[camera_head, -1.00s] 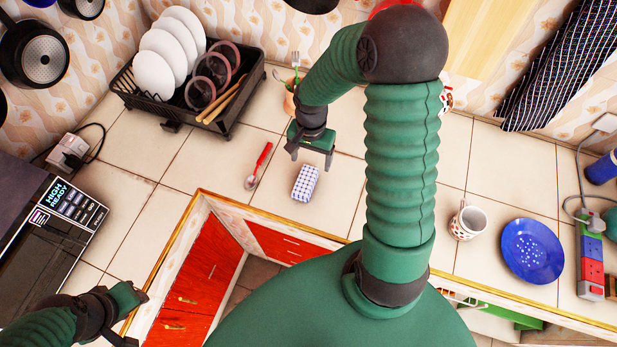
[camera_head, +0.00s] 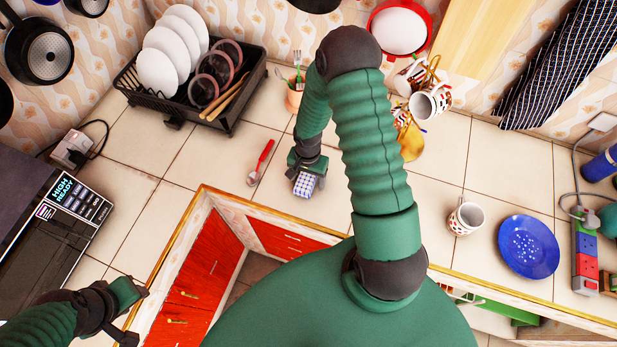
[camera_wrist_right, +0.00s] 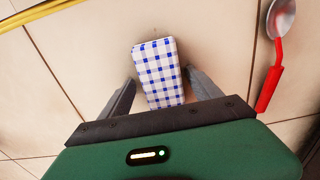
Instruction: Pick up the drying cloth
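The drying cloth (camera_head: 305,184) is a small folded block with a blue and white check, lying on the tiled counter. My right gripper (camera_head: 307,176) is right over it. In the right wrist view the cloth (camera_wrist_right: 158,72) lies between the two grey fingers of my right gripper (camera_wrist_right: 160,92), which are apart on either side of it. Its near end is hidden behind the gripper body. I cannot tell whether the fingers touch it. My left gripper (camera_head: 132,312) is at the lower left, away from the cloth, and its finger gap is unclear.
A red-handled spoon (camera_head: 260,163) lies left of the cloth; it also shows in the right wrist view (camera_wrist_right: 271,70). A black dish rack (camera_head: 190,85) stands at the back left. A mug (camera_head: 466,218) and a blue plate (camera_head: 528,247) are to the right. The counter's front edge is near.

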